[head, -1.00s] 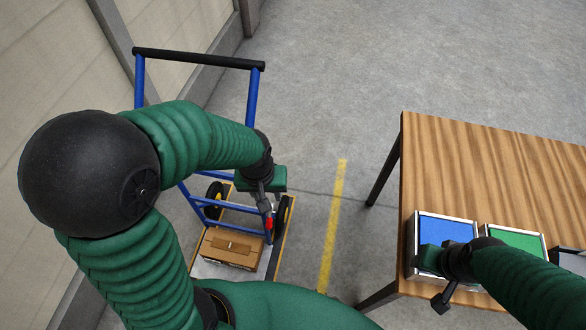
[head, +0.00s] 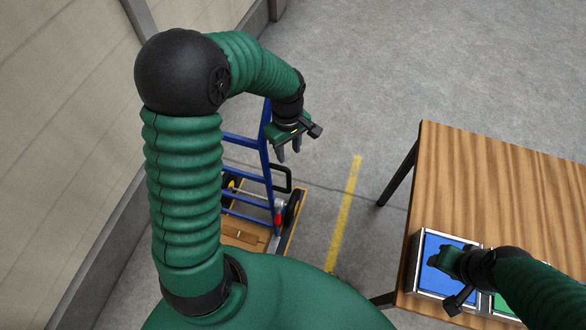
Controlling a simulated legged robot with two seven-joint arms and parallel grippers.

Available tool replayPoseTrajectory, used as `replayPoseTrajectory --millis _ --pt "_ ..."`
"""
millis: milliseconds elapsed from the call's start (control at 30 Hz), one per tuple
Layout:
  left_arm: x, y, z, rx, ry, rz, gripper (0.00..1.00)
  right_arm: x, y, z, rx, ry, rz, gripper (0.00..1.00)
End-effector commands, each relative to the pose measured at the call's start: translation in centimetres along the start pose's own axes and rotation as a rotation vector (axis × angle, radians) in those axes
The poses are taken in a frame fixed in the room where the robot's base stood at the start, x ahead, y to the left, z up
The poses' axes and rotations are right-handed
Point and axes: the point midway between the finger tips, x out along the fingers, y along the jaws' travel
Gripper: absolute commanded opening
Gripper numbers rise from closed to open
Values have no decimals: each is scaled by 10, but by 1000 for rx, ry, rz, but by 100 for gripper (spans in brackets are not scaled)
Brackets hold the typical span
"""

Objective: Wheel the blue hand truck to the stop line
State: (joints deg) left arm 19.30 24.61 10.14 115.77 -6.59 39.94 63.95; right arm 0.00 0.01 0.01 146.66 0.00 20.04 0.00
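The blue hand truck (head: 266,165) stands upright left of the yellow floor line (head: 343,215). My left arm hides its top bar and much of its left side. A brown cardboard box (head: 240,234) rides low on it, partly hidden. A red part (head: 278,220) shows low on its right side. My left gripper (head: 289,150) is beside the truck's right upright in the picture, with its two fingers apart and nothing between them. My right gripper (head: 438,262) is over the blue-bottomed tray; its fingers are not clear enough to tell their state.
A wooden table (head: 500,190) stands at the right, bearing the blue tray (head: 432,244) and a partly hidden green tray (head: 505,305). A wall (head: 70,140) runs along the left. The grey floor behind the truck and line is open.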

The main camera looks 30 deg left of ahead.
Motion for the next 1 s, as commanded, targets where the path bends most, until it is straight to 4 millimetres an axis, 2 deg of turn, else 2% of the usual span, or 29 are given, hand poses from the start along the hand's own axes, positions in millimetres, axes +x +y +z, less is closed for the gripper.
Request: replayPoseTrajectory --millis 167,600,700,833,1000 --pt "18 -2 0 -18 -4 -5 38 1 0 0 0 0 0 43" --pt "131 -1 0 -14 -6 -7 38 4 0 1 0 -1 0 43" --pt "150 -1 0 -14 -4 -5 38 4 0 1 0 0 0 43" --pt "164 -1 0 -14 -3 -3 38 4 0 1 0 0 0 43" --pt "169 -1 0 -14 -2 -2 38 4 0 1 0 0 0 43"
